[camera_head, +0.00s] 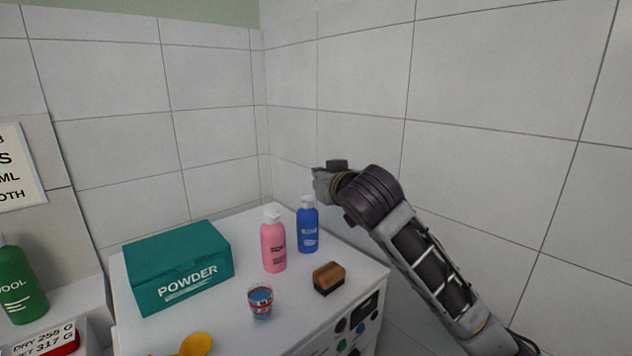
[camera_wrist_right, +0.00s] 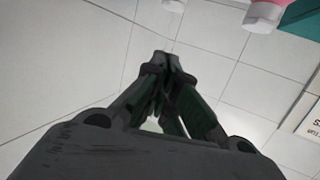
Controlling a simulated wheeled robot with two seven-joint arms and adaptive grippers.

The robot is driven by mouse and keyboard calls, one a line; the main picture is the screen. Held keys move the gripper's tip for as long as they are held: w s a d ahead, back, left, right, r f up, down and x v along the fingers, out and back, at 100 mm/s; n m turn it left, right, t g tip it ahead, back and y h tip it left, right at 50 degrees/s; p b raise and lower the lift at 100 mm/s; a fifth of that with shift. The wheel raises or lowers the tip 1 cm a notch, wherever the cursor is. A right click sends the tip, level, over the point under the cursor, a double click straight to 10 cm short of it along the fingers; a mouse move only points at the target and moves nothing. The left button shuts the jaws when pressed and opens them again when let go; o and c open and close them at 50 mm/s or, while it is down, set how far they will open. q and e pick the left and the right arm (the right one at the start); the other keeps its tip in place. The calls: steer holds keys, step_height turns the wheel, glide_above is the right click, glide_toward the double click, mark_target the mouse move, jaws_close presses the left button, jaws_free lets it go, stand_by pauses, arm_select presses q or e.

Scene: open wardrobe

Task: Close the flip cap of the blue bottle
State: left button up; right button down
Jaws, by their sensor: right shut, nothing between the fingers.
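The blue bottle (camera_head: 307,232) stands upright on the white appliance top, with a white cap (camera_head: 307,202) on it. The picture is too small to tell how far the flip cap is open. My right gripper (camera_head: 321,183) is above and close to the cap, apparently a little to its right. In the right wrist view its fingers (camera_wrist_right: 166,62) are together and empty. A white cap tip (camera_wrist_right: 173,5), probably the blue bottle's, shows at the top edge there; the bottle's body is out of that frame. My left gripper is not in view.
A pink bottle (camera_head: 273,246) stands just left of the blue one. A brush (camera_head: 329,278), a patterned cup (camera_head: 260,302), a yellow scoop (camera_head: 196,344) and a green powder box (camera_head: 178,266) share the white top (camera_head: 225,318). Tiled walls (camera_head: 360,130) stand behind and right.

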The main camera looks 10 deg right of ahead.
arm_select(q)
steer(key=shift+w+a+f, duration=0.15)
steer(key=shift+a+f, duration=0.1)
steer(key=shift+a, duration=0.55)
arm_select(e)
steer(key=shift+v, duration=1.8)
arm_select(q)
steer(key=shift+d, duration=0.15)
arm_select(e)
steer(key=shift+w+r, duration=0.1)
steer(key=shift+r, duration=0.05)
